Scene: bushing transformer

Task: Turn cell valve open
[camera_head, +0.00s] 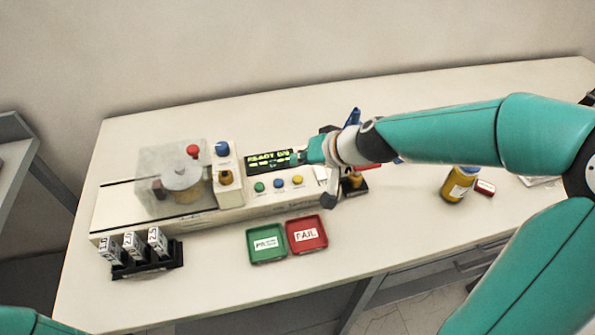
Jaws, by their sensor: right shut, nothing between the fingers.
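A white tester (270,203) stands on the bench with a clear-covered cell (180,175) at its left part. A red knob (193,151) sits at the cell's top. A blue knob (222,148) and a brass fitting (226,177) are beside the cell; I cannot tell which of these is the cell valve. The display (270,160) reads "READY" with further text partly hidden. My right gripper (329,198) is shut and empty at the tester's right end, away from the cell. Its wrist hides part of that end. My left gripper is out of view.
Green (267,256) and red "FAIL" (323,247) trays lie in front of the tester. A black rack (147,270) with labelled white blocks stands front left. A blue-capped amber jar (457,190) and small red item (485,188) are at right.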

